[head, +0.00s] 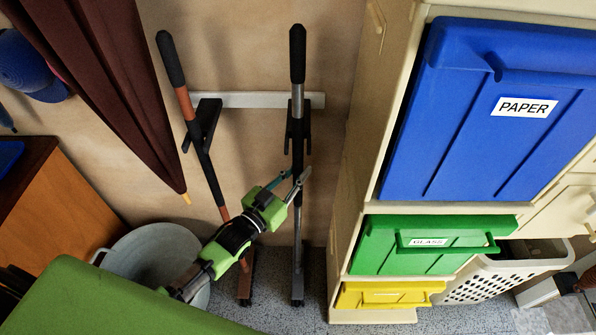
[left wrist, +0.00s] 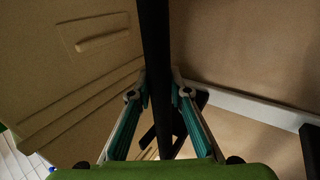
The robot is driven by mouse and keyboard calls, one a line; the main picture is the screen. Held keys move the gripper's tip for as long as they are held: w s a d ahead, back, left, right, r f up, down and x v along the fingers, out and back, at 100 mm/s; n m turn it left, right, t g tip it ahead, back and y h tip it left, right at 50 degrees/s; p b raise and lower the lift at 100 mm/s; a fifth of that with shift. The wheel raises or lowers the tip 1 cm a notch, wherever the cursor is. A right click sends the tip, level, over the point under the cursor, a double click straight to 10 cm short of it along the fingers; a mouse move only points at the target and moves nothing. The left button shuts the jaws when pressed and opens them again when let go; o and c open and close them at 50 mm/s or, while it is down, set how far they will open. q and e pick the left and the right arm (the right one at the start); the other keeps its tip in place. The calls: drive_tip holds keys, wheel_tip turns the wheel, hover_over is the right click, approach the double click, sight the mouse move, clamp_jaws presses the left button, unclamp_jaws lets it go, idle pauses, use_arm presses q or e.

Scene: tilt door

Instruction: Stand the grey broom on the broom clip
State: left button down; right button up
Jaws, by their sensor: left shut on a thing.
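The grey broom (head: 297,225) stands about upright, with a black grip on top, a grey shaft and its foot at the floor by the wall. My left gripper (head: 297,184) is shut on its shaft below the broom clip (head: 289,130), a black forked bracket on the wall rail. In the left wrist view the dark shaft (left wrist: 156,50) runs between the two fingers (left wrist: 160,95). The shaft is in line with the clip in the head view; I cannot tell whether it sits inside the prongs. My right gripper is not in view.
An orange broom (head: 184,103) leans at a second black clip (head: 208,115) on the white rail (head: 248,99). A grey bucket (head: 150,255) and a closed maroon umbrella (head: 115,80) are to the left. A cabinet with a blue paper bin (head: 480,150) stands close on the right.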

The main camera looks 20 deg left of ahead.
use_arm(q)
drive_tip(key=shift+f+b, duration=0.25)
drive_tip(key=shift+b, duration=0.1)
drive_tip(key=c, duration=1.8)
unclamp_jaws()
drive_tip(key=o, duration=0.3)
drive_tip(key=shift+f, duration=0.15)
drive_tip(key=shift+o, duration=0.2)
drive_tip(key=v, duration=1.2)
